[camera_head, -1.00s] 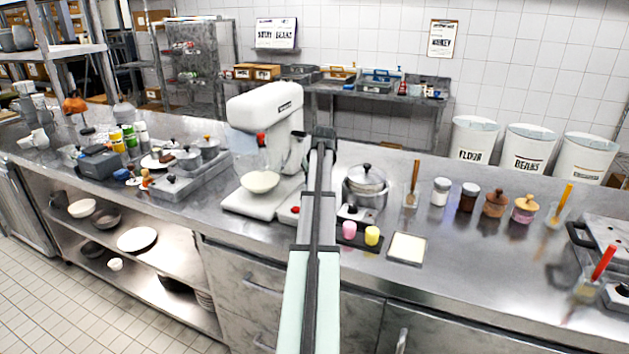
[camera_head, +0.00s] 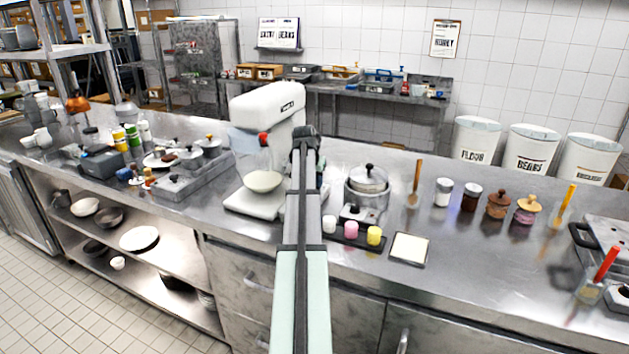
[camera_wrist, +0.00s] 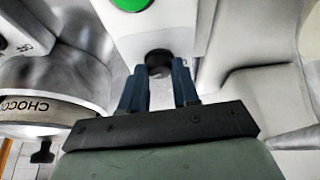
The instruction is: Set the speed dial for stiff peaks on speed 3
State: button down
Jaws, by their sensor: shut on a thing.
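The white stand mixer (camera_head: 268,106) stands on the counter with a pale bowl (camera_head: 263,181) under its head. Its body fills the upper middle of the wrist view, where a round dark speed dial (camera_wrist: 158,58) and a green button (camera_wrist: 131,4) show on it. My gripper (camera_wrist: 159,78) has its two blue fingers on either side of the dial and is shut on it. The dial's markings and pointer cannot be read. In the head view my arm hides the dial and the fingers.
A lidded pot (camera_head: 367,190) stands just right of my arm; a pot marked "CHOCO" (camera_wrist: 45,112) is close at left in the wrist view. A dark tray with small white, pink (camera_head: 351,229) and yellow cups and a square pale board (camera_head: 409,249) lie in front.

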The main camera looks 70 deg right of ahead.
jog(key=shift+m, duration=0.3)
jog(key=c, duration=0.8)
grip_release()
jog(key=shift+c, duration=0.2)
jog(key=v, duration=1.4)
jog(key=shift+w, duration=0.15)
jog(key=shift+d+f, duration=0.1)
